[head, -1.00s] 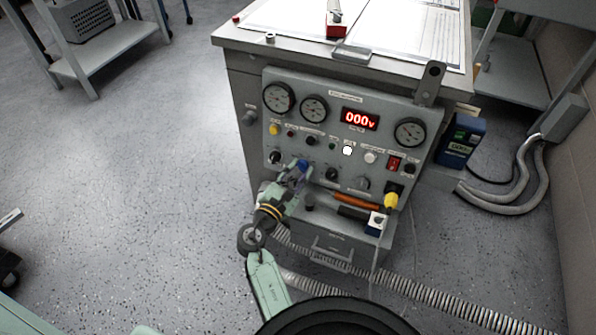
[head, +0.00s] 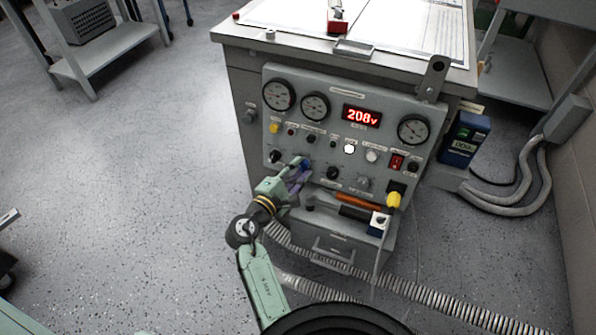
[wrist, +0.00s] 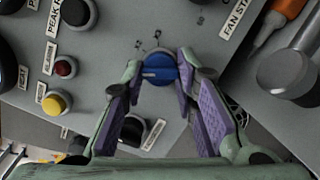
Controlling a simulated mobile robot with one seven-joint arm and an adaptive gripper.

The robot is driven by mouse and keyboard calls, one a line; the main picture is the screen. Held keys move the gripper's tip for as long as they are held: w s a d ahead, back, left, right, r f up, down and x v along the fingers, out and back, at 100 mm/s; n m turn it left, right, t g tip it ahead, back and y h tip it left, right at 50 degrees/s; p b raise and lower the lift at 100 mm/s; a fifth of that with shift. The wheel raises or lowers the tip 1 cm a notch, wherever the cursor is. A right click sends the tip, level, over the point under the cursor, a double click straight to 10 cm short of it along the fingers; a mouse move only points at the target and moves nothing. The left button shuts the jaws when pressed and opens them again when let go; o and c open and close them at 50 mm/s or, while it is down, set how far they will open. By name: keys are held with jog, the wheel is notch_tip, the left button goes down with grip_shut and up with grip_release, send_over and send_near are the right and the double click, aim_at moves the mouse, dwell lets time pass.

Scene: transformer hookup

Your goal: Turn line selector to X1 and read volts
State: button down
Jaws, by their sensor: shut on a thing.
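The blue selector knob (head: 306,165) is on the lower left of the grey control panel (head: 345,92). My gripper (wrist: 160,76) is shut on the knob, with a purple-padded finger on either side of it. In the wrist view the blue knob (wrist: 160,68) has a pale pointer line lying roughly sideways, toward the left. Small marks around its upper edge are too small to read. The red digital display (head: 362,116) reads 208v. The knob's label cannot be made out.
Dial gauges (head: 279,95) line the panel's top, with buttons and black knobs (head: 333,173) near my gripper. An orange-handled tool (head: 358,201) lies on the ledge below. A blue box (head: 463,138) stands at right.

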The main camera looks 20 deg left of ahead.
jog(key=shift+m, duration=0.6)
jog(key=c, duration=1.3)
grip_release()
jog(key=v, duration=1.2)
